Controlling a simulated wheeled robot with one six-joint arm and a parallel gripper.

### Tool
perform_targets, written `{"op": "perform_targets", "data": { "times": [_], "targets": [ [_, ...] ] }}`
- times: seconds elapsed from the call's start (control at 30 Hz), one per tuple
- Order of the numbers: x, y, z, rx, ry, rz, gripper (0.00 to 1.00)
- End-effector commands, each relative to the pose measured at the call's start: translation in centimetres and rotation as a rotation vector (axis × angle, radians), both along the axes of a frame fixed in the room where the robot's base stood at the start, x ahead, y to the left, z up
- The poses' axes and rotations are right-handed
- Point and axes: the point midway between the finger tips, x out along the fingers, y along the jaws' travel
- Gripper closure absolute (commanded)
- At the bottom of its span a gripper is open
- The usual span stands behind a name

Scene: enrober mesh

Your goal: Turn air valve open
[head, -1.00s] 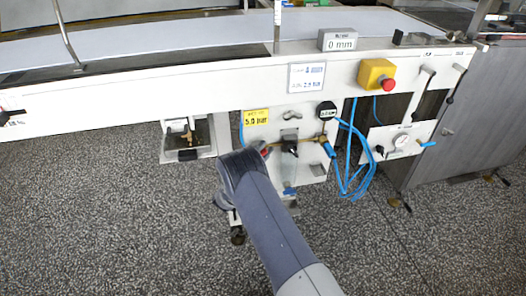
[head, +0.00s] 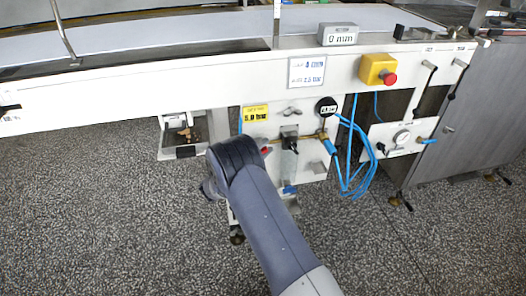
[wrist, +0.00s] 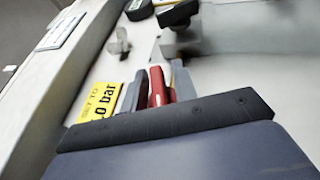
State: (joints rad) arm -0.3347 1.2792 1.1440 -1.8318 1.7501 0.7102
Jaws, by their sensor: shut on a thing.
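The air valve's red handle (wrist: 158,86) stands between the two grey fingers of my gripper (wrist: 157,90) in the wrist view, and the gripper is shut on it. In the head view a small red end of the handle (head: 266,149) shows beside my arm, at the left of the brass pipework (head: 308,136) on the white panel (head: 318,171). My gripper is hidden behind my arm in the head view.
A yellow box with a red button (head: 378,70) is above right. A small open tray (head: 184,147) hangs at the left. The speckled floor below is free.

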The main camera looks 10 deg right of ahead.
Motion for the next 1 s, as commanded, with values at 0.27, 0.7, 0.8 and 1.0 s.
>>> {"op": "perform_targets", "data": {
  "times": [0.27, 0.7, 0.8, 1.0],
  "targets": [
    [0.03, -0.03, -0.39, 0.200, 0.000, 0.002, 0.95],
    [0.03, -0.05, -0.65, 0.344, 0.001, 0.002, 0.95],
    [0.02, -0.07, -0.65, 0.349, 0.001, 0.002, 0.95],
    [0.02, -0.06, -0.64, 0.349, 0.001, 0.002, 0.95]
  ]
}}
